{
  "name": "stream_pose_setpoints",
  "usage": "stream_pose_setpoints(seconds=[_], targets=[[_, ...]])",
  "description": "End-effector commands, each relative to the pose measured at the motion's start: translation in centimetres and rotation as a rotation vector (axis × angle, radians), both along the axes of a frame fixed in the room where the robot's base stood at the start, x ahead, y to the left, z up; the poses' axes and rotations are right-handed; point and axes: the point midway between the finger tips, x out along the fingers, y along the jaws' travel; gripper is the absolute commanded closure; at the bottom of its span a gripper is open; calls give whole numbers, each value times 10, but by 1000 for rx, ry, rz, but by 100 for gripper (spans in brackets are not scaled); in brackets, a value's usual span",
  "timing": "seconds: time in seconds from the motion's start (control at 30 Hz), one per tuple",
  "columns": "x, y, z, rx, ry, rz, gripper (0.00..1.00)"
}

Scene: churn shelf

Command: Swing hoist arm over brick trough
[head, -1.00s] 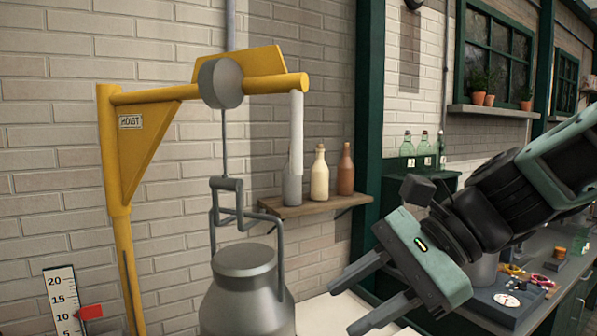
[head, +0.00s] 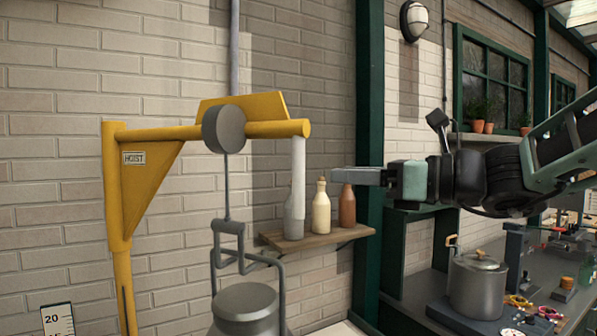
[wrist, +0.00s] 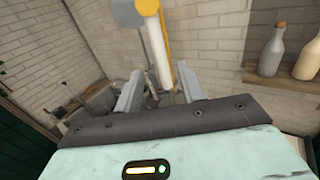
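The yellow hoist arm (head: 265,130) reaches right from its yellow post (head: 122,260), which bears a HOIST label. A pale grey handle (head: 298,165) hangs from the arm's right end. A grey metal churn (head: 246,305) hangs below on a rod and hook from the round grey drum (head: 223,129). My gripper (head: 335,176) is level, just right of the handle and apart from it in the head view. In the wrist view its fingers (wrist: 160,82) are spread, with the handle (wrist: 156,50) showing ahead between them. I cannot make out the brick trough in either view.
A small wooden wall shelf (head: 320,238) with bottles sits behind the handle and below my gripper. A dark green post (head: 369,110) stands behind my gripper. At the right, a bench holds a lidded pot (head: 478,288) and small items.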

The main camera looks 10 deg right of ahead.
Motion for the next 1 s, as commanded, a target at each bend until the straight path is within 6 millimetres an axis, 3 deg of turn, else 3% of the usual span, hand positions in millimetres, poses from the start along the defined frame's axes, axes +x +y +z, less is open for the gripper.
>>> stream_pose_setpoints(seconds=[0.2,0.43,0.9,0.93,1.0], targets=[[25,40,0,-2,2,4,61],[45,70,1,-1,1,3,61],[53,81,0,-1,0,1,61],[53,81,0,-1,0,1,64],[53,81,0,-1,0,1,83]])
